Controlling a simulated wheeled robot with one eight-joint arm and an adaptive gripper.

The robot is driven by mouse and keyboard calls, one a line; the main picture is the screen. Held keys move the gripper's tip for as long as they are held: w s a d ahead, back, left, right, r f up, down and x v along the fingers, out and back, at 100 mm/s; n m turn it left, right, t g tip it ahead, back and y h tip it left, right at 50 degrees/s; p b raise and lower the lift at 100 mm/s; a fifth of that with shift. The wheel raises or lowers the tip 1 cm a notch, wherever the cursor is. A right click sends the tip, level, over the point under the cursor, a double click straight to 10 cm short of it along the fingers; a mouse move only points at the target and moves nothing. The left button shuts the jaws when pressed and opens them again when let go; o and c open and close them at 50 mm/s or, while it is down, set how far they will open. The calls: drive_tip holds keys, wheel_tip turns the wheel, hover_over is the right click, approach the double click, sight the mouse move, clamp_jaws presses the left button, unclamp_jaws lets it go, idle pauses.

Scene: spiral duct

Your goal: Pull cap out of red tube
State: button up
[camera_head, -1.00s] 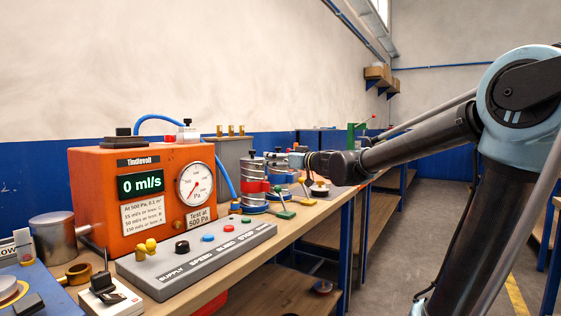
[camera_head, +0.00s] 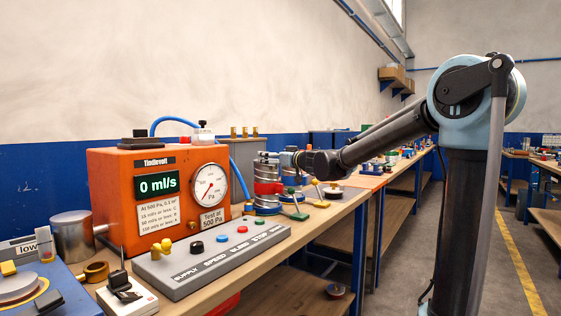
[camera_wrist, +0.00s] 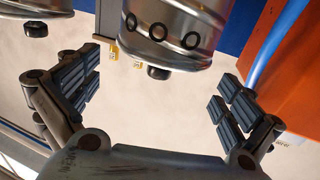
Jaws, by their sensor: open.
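A metal tube stack with a red band (camera_head: 264,188) stands upright on the bench in the head view. Its silver top part carries a dark knob. In the wrist view a silver cylinder (camera_wrist: 168,32) with three black rings and a dark knob (camera_wrist: 158,73) reaches in from the top edge; I take it for the cap part, but no red shows there. My gripper (camera_wrist: 157,88) is open, its padded fingers wide apart on either side of the knob and not touching it. In the head view my gripper (camera_head: 289,159) is small, beside the stack's top.
An orange test machine (camera_head: 130,165) with gauge and blue hose (camera_head: 240,185) stands left of the stack. A grey button panel (camera_head: 212,259) lies in front. A second silver cylinder (camera_wrist: 37,10) shows at the wrist view's upper left. The aisle floor is clear at right.

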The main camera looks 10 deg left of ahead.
drive_tip(key=shift+x, duration=2.5)
drive_tip(key=c, duration=0.9)
drive_tip(key=o, duration=0.5)
drive_tip(key=shift+c, duration=0.2)
drive_tip(key=c, duration=0.5)
drive_tip(key=shift+r, duration=0.2)
drive_tip(key=shift+r, duration=3.05)
